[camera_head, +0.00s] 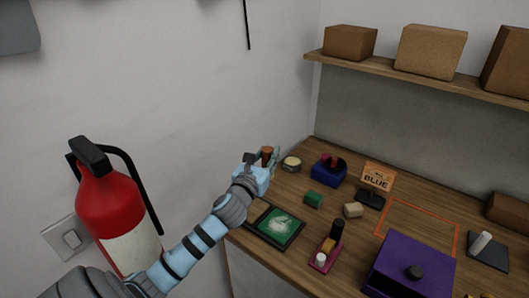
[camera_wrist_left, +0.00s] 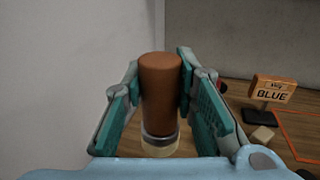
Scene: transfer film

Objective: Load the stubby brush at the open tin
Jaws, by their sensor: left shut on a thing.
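My left gripper (camera_head: 268,160) is shut on the stubby brush (camera_head: 267,151), near the back left of the workbench. In the left wrist view the gripper (camera_wrist_left: 160,100) has its teal fingers on both sides of the brush's brown round handle (camera_wrist_left: 161,85). The brush looks upright, with a metal band and pale bristles at its lower end. A small round tin (camera_head: 291,165) with a pale top stands on the bench just right of the gripper; its inside is too small to make out. My right gripper is not in view.
A dark tray with a green-and-white picture (camera_head: 280,226) lies below the gripper. A blue holder (camera_head: 327,175), green block (camera_head: 313,199), tan block (camera_head: 353,210) and BLUE sign (camera_head: 378,175) stand to the right. A purple box (camera_head: 400,270) is at the front. An orange outline (camera_head: 420,212) encloses bare wood.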

